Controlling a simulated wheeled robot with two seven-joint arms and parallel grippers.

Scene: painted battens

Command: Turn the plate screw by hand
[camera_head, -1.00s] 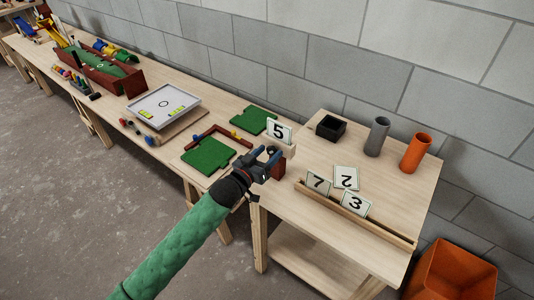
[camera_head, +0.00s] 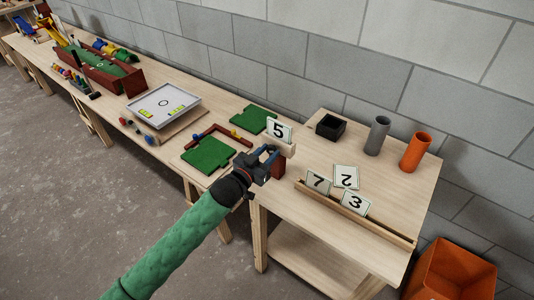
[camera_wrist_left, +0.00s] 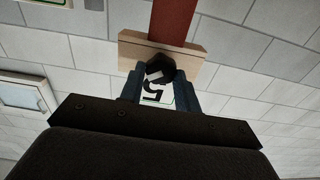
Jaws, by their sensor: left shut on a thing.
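The plate screw shows as a dark round knob (camera_wrist_left: 160,68) in the left wrist view, in front of a pale wooden block (camera_wrist_left: 185,62) on a red post (camera_wrist_left: 172,20). My left gripper (camera_head: 270,158) has its blue fingers on both sides of the knob and is shut on it. In the head view the gripper hides the knob. A white number plate with a 5 (camera_head: 279,130) stands at the block (camera_head: 287,149); part of it also shows upside down between the fingers (camera_wrist_left: 152,94). My right gripper is not in view.
A black box (camera_head: 330,127), grey tube (camera_head: 377,136) and orange tube (camera_head: 415,152) stand behind. Green boards (camera_head: 208,154) lie left.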

